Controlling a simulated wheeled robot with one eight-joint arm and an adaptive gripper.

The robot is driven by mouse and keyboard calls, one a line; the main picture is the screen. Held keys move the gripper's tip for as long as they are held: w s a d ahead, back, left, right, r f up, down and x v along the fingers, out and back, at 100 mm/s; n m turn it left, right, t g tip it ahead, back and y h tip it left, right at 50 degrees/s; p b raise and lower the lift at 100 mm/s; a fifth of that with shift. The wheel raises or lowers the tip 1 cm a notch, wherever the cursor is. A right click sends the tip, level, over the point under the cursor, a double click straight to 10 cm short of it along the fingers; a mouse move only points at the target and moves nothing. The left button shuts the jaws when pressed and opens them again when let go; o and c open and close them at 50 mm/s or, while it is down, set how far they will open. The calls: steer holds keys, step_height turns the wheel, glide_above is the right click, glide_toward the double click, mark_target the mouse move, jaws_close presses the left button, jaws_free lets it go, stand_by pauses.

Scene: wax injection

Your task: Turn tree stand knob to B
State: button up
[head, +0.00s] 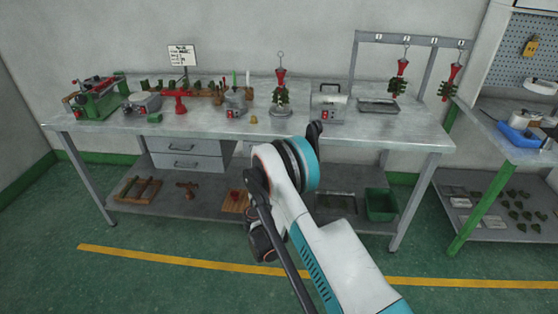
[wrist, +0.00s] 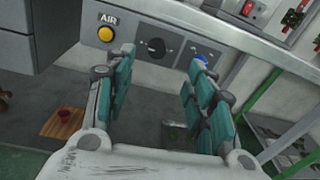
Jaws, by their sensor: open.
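In the wrist view a black rotary knob (wrist: 156,46) sits on a grey plate on the front of the bench. Its markings are too small to read, so I cannot tell its setting. A second grey plate with a blue control (wrist: 201,58) is to its right, partly hidden by my right finger. I cannot tell from labels which control is the tree stand knob. My gripper (wrist: 160,72) is open and empty, its teal fingers spread below and either side of the black knob, apart from it. In the head view my arm hides the knobs and most of the gripper.
A yellow button (wrist: 105,34) under an AIR label is left of the black knob. The bench top (head: 380,130) above carries machines, red stands and wax trees. A lower shelf (head: 215,197) holds wooden pieces and a green bin (head: 381,205). A second table stands right.

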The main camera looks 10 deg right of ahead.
steer(key=w+d+f+n+b, duration=0.1)
steer(key=w+d+b, duration=0.3)
steer(key=w, duration=0.8)
steer(key=shift+d+f, duration=0.45)
steer(key=shift+f, duration=0.15)
steer(key=shift+s, duration=0.1)
steer(key=shift+c, duration=0.2)
steer(key=c, duration=1)
